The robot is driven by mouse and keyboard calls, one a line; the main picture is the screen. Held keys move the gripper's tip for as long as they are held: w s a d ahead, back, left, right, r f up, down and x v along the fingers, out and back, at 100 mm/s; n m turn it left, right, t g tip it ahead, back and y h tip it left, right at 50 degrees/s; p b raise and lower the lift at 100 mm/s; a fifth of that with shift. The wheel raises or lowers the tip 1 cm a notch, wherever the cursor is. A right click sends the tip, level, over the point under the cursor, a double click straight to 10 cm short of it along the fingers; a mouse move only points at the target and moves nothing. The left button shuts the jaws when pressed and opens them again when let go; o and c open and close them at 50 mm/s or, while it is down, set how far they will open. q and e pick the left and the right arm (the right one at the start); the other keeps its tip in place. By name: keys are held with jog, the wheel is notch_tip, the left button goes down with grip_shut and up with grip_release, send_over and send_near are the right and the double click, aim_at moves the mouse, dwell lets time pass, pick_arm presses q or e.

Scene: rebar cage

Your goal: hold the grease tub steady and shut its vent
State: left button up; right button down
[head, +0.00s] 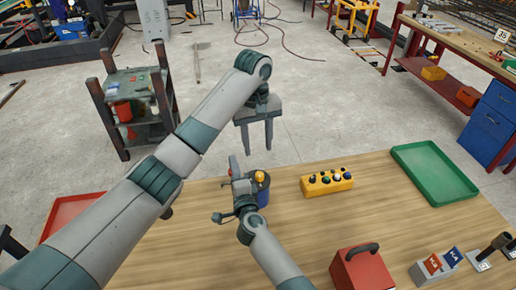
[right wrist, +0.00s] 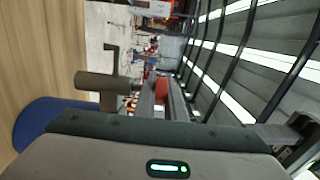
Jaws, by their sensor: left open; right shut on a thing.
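The grease tub (head: 264,197) is a small dark blue container on the wooden table, partly hidden by my right gripper. A yellow-orange knob (head: 260,176) shows at its top. My right gripper (head: 246,190) is shut on the tub from its left side. A small red piece (head: 232,166) sticks up just left of the tub; I cannot tell what it belongs to. In the right wrist view, a blue rounded surface (right wrist: 38,118) shows at the left, partly covered by my gripper. My left gripper (head: 257,138) is open and empty, above and beyond the tub, fingers down. The vent's state cannot be made out.
A yellow button box (head: 327,183) stands right of the tub. A green tray (head: 434,171) lies at the back right, a red tray (head: 77,212) at the left. A red box with a black handle (head: 362,270) stands in front. Bare table lies between them.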

dwell(0.3)
jog(key=c, duration=1.7)
grip_release()
jog(key=shift+c, duration=0.2)
jog(key=shift+s+f, duration=0.1)
jog(key=shift+s, duration=0.05)
jog(key=shift+s+d, duration=0.2)
jog(key=shift+s, duration=0.3)
jog(key=v, duration=1)
jog(key=shift+s, duration=0.35)
